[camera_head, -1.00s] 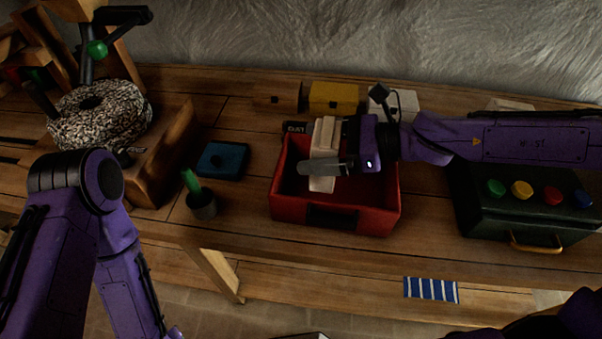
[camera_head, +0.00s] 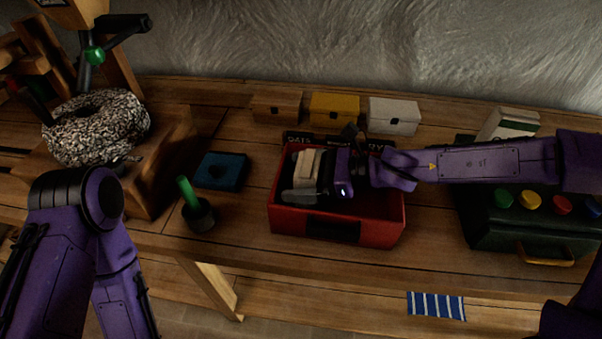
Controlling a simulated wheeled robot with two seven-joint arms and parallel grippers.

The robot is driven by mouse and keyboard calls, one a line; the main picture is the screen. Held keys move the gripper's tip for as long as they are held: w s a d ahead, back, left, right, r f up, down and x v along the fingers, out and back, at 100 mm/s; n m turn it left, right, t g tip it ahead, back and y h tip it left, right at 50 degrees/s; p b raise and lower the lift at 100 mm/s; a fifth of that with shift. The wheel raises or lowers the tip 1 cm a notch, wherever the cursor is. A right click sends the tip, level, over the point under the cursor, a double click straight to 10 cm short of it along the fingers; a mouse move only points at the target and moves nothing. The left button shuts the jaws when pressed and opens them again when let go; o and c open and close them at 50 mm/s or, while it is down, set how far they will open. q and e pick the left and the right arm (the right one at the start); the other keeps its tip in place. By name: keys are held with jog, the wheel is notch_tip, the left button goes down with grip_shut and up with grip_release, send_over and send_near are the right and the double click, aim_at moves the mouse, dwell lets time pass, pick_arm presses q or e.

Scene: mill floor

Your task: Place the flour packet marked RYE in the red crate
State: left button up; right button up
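The red crate (camera_head: 290,222) stands on the wooden workbench near the middle of the head view. My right gripper (camera_head: 306,182) reaches in from the right and is down inside the crate, at its left half. It is shut on a pale beige packet (camera_head: 307,164), which stands between its fingers. No marking on the packet can be read from here, so I cannot tell whether it says RYE. The crate's floor under the packet is hidden. My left arm (camera_head: 75,200) is at the left; its gripper is out of the frame.
Brown, yellow (camera_head: 334,108) and white (camera_head: 394,115) boxes line the bench's back. A dark green case (camera_head: 495,236) with coloured knobs stands right. A white-and-green packet (camera_head: 509,124) lies behind it. A blue pad (camera_head: 221,171) and dark cup (camera_head: 200,217) are left of the crate.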

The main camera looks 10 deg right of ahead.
jog(key=shift+d+r, duration=0.1)
jog(key=shift+r, duration=0.2)
jog(key=p+v, duration=0.4)
jog(key=v, duration=0.7)
jog(key=shift+d, duration=0.35)
jog(key=shift+s, duration=0.1)
